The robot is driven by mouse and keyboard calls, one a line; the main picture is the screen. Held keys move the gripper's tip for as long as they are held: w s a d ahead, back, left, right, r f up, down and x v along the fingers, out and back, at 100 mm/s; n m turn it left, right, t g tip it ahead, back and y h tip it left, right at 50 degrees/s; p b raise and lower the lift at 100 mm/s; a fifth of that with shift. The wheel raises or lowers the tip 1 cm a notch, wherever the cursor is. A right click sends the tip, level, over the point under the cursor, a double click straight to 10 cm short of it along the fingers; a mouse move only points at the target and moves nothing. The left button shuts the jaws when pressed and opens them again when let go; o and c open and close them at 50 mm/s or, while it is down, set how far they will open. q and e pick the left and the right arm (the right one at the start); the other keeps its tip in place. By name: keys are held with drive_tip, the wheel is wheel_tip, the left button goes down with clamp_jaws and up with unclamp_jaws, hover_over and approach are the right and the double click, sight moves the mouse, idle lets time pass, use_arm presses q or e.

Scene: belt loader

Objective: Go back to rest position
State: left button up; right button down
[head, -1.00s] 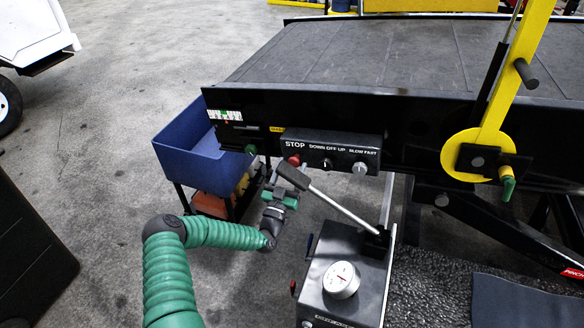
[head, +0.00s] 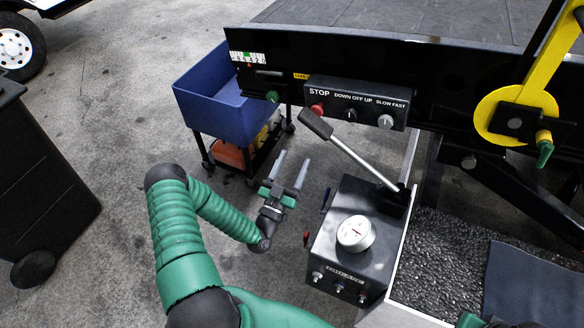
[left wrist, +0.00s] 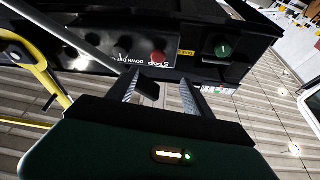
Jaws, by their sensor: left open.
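My left gripper (head: 291,164) is open and empty. In the head view it hangs in front of the belt loader's control panel (head: 335,112), below and left of the red STOP button (head: 317,109), with its fingers pointing away from me. Its fingers are apart in the left wrist view (left wrist: 160,92), with nothing between them. The panel shows upside down there, with the red button (left wrist: 158,57) beyond the fingers. My right gripper does not show; only a bit of green shows at the lower right edge of the head view.
A grey-handled lever (head: 345,147) slants up from the grey box with a white gauge (head: 355,233), right of my left gripper. A blue bin (head: 215,108) stands on a cart behind it. A black bin (head: 40,190) stands left. Bare floor lies between.

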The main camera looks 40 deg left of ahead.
use_arm(q)
drive_tip(key=shift+s+d+f, duration=0.1)
drive_tip(key=shift+s, duration=0.35)
drive_tip(key=w+d+f+m+g+h, duration=0.5)
drive_tip(key=d+f+m+g+h, duration=0.3)
drive_tip(key=d, duration=0.3)
drive_tip(key=s+d+r+n+g+y, duration=0.1)
drive_tip(key=s+d+r+g, duration=0.1)
drive_tip(key=s, duration=0.4)
drive_tip(key=s+d+r+n+g, duration=0.2)
drive_tip(key=s+r+g, duration=0.3)
drive_tip(key=s, duration=0.2)
drive_tip(key=s+d+r+n+g+y, duration=0.1)
drive_tip(key=s+d+r+n+g, duration=0.1)
drive_tip(key=s, duration=0.4)
drive_tip(key=shift+s+d+r+g+y, duration=0.35)
drive_tip(key=shift+r+g, duration=0.45)
drive_tip(key=shift+g, duration=0.3)
drive_tip(key=shift+w+a, duration=0.1)
drive_tip(key=shift+w, duration=0.1)
